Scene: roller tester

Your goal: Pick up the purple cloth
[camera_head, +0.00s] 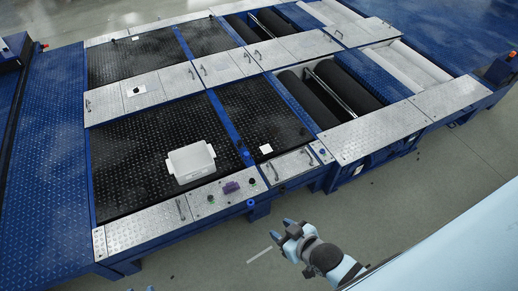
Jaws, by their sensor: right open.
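The purple cloth (231,187) is a small crumpled piece. It lies on the grey metal plate (150,225) along the near edge of the roller tester, just right of the white container. My right gripper (279,230) is open and empty over the floor, in front of the tester and to the right of and nearer than the cloth. It is apart from the cloth. Only a small bit at the bottom edge, possibly part of my left arm (150,289), shows, and my left gripper cannot be made out.
A white container (191,162) stands on the black plate close to the cloth. Small knobs (252,181) and metal handles (274,172) sit along the near edge. Dark rollers (345,87) lie farther right. The floor (420,200) in front is mostly clear.

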